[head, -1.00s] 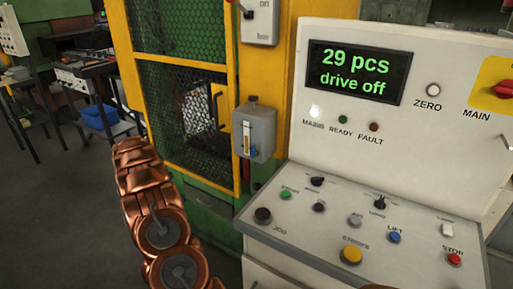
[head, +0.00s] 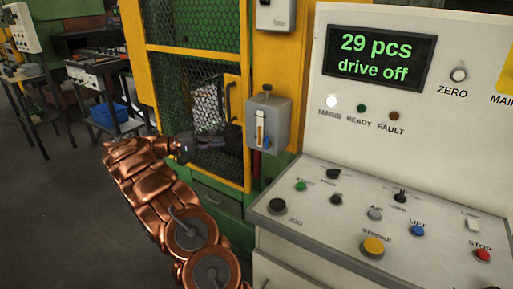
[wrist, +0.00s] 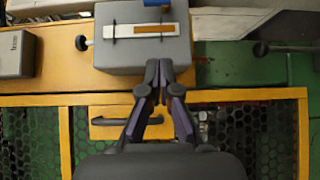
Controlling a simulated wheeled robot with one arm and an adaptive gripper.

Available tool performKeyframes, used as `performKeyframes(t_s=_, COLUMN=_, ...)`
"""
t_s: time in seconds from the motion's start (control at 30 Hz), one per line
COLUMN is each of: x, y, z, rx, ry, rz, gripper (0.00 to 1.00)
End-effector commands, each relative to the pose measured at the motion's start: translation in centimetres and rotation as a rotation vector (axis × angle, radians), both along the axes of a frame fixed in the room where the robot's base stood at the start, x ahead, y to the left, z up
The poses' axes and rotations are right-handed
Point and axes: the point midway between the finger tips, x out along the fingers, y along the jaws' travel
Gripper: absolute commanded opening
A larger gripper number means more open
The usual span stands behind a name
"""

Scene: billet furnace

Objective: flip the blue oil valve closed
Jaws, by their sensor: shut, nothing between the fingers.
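The grey oil box (head: 262,124) with an amber sight gauge (head: 260,128) is fixed to the yellow machine frame. A small blue part, likely the valve, shows beside the gauge in the head view (head: 267,142). In the wrist view, a blue piece (wrist: 157,3) is cut off by the top edge, beyond the grey box (wrist: 120,58). My gripper (wrist: 159,80) is shut and empty. Its fingertips overlap the box's near edge in the wrist view; contact cannot be told. In the head view it is left of the box, in front of the mesh door.
A dark ball-ended rod (wrist: 262,49) is to the right. The control console (head: 390,215) stands right of the box. Open floor (head: 60,220) lies left.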

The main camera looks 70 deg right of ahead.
Motion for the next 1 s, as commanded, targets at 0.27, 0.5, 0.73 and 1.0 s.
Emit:
performKeyframes(t_s=0.27, x=0.3, y=0.2, z=0.8, rx=-0.023, ry=0.008, rz=0.005, gripper=0.00)
performKeyframes(t_s=0.5, x=0.1, y=0.1, z=0.8, rx=-0.022, ry=0.007, rz=0.003, gripper=0.00)
performKeyframes(t_s=0.73, x=-0.5, y=-0.4, z=1.0, rx=-0.024, ry=0.004, rz=0.001, gripper=0.00)
performKeyframes(t_s=1.0, x=-1.3, y=-0.9, z=1.0, rx=-0.024, ry=0.004, rz=0.001, gripper=0.00)
